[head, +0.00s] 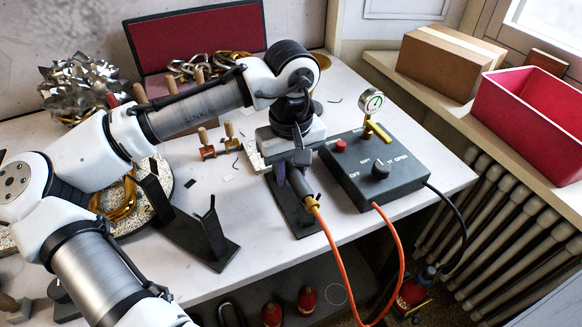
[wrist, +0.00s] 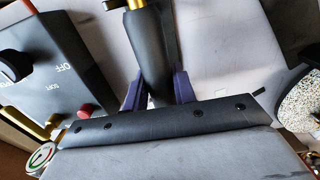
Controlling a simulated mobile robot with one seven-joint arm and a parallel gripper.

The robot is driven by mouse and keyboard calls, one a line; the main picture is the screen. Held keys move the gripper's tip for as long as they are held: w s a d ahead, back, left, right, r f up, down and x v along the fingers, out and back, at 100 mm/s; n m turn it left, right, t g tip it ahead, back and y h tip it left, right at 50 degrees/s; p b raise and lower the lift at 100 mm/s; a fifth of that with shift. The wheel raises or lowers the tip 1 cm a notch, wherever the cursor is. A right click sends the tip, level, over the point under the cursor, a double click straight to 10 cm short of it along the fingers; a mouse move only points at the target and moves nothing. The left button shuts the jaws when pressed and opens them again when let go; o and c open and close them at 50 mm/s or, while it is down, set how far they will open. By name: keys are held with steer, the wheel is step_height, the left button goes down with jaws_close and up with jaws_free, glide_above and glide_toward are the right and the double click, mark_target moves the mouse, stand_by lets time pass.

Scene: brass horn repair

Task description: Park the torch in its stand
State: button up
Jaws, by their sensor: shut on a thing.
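The torch (head: 302,186) has a dark handle with a brass fitting at its hose end, where an orange hose joins. My gripper (head: 295,172) is shut on the torch, above a flat black base plate (head: 280,205). In the wrist view the purple fingers of my gripper (wrist: 158,88) sit on both sides of the torch handle (wrist: 152,55). A black stand (head: 212,228) with a forked upright is to the left in the head view. I cannot tell which black support belongs to the torch, nor whether the torch touches the plate. The torch's nozzle end is hidden.
A grey control box (head: 375,170) with a knob, red button and gauge (head: 371,101) stands close on the right. The orange hose (head: 345,262) hangs over the table's front edge. White tabletop (head: 250,205) shows between the black bases.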

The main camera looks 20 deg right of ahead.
steer(key=o, duration=1.5)
steer(key=shift+o, duration=0.2)
steer(key=shift+r, duration=0.1)
step_height(320, 180, up, 8)
steer(key=p, duration=0.8)
